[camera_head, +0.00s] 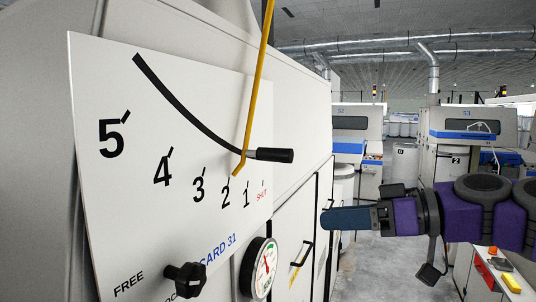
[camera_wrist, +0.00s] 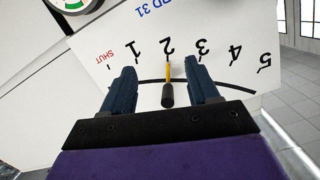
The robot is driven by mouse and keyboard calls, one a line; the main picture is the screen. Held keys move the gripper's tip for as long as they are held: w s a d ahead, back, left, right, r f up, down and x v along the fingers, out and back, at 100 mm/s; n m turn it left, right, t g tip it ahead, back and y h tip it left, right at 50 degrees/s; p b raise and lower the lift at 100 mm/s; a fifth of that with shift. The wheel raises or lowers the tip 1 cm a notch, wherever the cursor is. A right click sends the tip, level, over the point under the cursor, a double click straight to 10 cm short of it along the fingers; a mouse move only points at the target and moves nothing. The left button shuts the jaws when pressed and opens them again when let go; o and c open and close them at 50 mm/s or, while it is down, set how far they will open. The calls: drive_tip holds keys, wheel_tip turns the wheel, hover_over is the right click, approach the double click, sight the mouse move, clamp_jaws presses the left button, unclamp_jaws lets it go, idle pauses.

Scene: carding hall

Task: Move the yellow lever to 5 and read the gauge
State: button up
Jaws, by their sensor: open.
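A white panel (camera_head: 90,130) carries a scale from SHUT through 1 to 5 along a curved black slot. The yellow lever (camera_head: 257,75) runs down from above, its bent tip at 2; a black handle (camera_head: 270,155) juts out by it. My gripper (camera_head: 325,218) is open and empty, out from the panel, below and right of the handle. In the wrist view my gripper (camera_wrist: 160,68) points at the panel, with the handle (camera_wrist: 167,95) showing between its fingers.
A black knob (camera_head: 185,280) sticks out at the panel's bottom, near the word FREE. A black door handle (camera_head: 301,254) is on the machine side. Other machines (camera_head: 470,130) stand behind on the right. Open air lies between my gripper and the panel.

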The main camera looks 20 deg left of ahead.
drive_tip(key=w+d+r+n+y+p, duration=0.2)
drive_tip(key=w+d+r+n, duration=0.15)
drive_tip(key=r, duration=0.55)
drive_tip(key=p, duration=0.2)
approach(267, 153)
drive_tip(key=shift+m+t, duration=0.35)
drive_tip(key=shift+t, duration=0.05)
drive_tip(key=a, duration=0.3)
drive_tip(key=w+a, duration=0.1)
drive_tip(key=a, duration=0.3)
drive_tip(key=w+a, duration=0.1)
drive_tip(key=a, duration=0.2)
drive_tip(key=shift+w+a+f, duration=0.1)
drive_tip(key=shift+a+f, duration=0.2)
drive_tip(key=shift+a, duration=0.05)
clamp_jaws()
